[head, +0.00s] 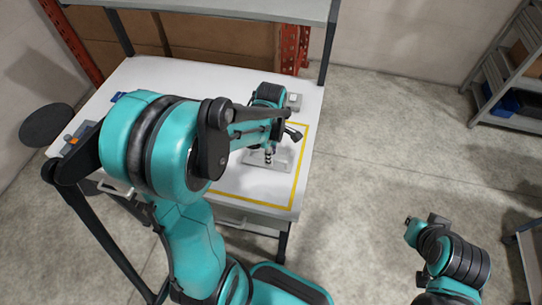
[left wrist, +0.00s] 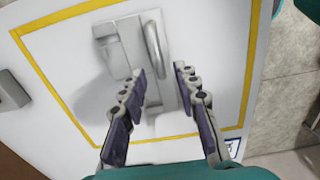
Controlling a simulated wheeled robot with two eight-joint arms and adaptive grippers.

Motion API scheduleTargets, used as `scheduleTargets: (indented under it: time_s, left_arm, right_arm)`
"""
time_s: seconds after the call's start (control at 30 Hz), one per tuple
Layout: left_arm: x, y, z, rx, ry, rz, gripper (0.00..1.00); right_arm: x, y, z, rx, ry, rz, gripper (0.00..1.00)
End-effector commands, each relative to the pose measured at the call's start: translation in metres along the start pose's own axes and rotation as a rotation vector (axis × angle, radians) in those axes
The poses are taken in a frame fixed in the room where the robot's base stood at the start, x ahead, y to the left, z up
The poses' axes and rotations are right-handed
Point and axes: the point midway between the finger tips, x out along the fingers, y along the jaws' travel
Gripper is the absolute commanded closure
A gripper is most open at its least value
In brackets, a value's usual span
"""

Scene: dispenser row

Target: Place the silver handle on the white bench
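The silver handle (head: 280,163) lies on the white bench (head: 165,75), inside a yellow taped outline. In the left wrist view the handle (left wrist: 155,45) shows as a flat grey plate with a raised rounded bar. My left gripper (head: 268,152) is over the handle in the head view. In the left wrist view its two fingers (left wrist: 160,72) are apart, with part of the handle showing between them. Whether the fingers touch it is unclear. My right gripper (head: 410,222) is off to the lower right, away from the bench, and its fingers are too small to read.
A small grey box (head: 293,102) stands on the bench behind the outline. A grey shelf (head: 225,8) with cardboard behind it is at the back. A dark round stool (head: 45,124) is at the left.

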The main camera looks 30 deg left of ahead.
Motion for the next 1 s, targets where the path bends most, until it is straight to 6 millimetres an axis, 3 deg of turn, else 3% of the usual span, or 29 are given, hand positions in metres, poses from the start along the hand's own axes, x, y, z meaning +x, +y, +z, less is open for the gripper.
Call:
scheduleTargets:
  time_s: [0.03, 0.2, 0.4, 1.0]
  left_arm:
    - [-0.016, -0.001, 0.000, 0.000, 0.000, 0.000, 0.69]
    - [-0.054, -0.001, 0.000, 0.000, 0.000, 0.000, 0.69]
    - [-0.083, 0.000, 0.000, 0.000, 0.000, 0.000, 0.69]
    - [-0.091, 0.000, 0.000, 0.000, 0.000, 0.000, 0.69]
  right_arm:
    - [-0.006, 0.000, -0.004, 0.000, 0.000, 0.000, 1.00]
    - [-0.015, 0.000, -0.011, 0.000, 0.000, 0.000, 1.00]
    - [-0.021, 0.000, -0.015, 0.000, 0.000, 0.000, 1.00]
    - [-0.022, 0.000, -0.016, 0.000, 0.000, 0.000, 1.00]
